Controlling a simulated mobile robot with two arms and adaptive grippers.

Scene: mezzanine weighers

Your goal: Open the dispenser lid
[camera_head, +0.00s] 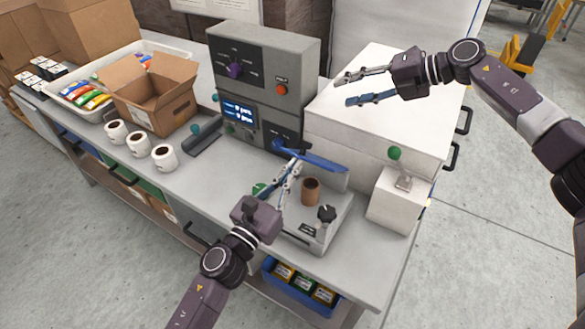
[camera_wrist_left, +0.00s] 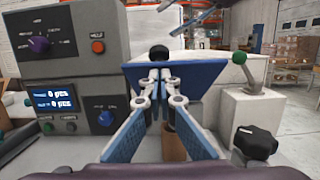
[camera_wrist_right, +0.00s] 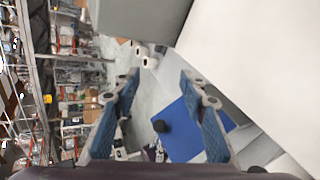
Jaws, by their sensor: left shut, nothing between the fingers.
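The blue lid (camera_head: 318,160) of the dispenser shows as a narrow blue strip above the grey base, in front of the control box. In the left wrist view it is a blue panel (camera_wrist_left: 205,75) with a black knob (camera_wrist_left: 158,52). The right wrist view also shows the blue panel (camera_wrist_right: 195,112) and knob (camera_wrist_right: 160,125). My left gripper (camera_head: 295,165) is shut and empty, its tips just below the knob in its wrist view; contact cannot be told. My right gripper (camera_head: 366,86) is open and empty, above the white cabinet.
A brown cup (camera_head: 310,192) and a black dial (camera_head: 326,213) are on the dispenser base. A white block with a green-knobbed lever (camera_head: 395,154) stands to the right. The grey control box (camera_head: 262,85) rises behind. White rolls (camera_head: 139,144) and a cardboard box (camera_head: 150,95) are left.

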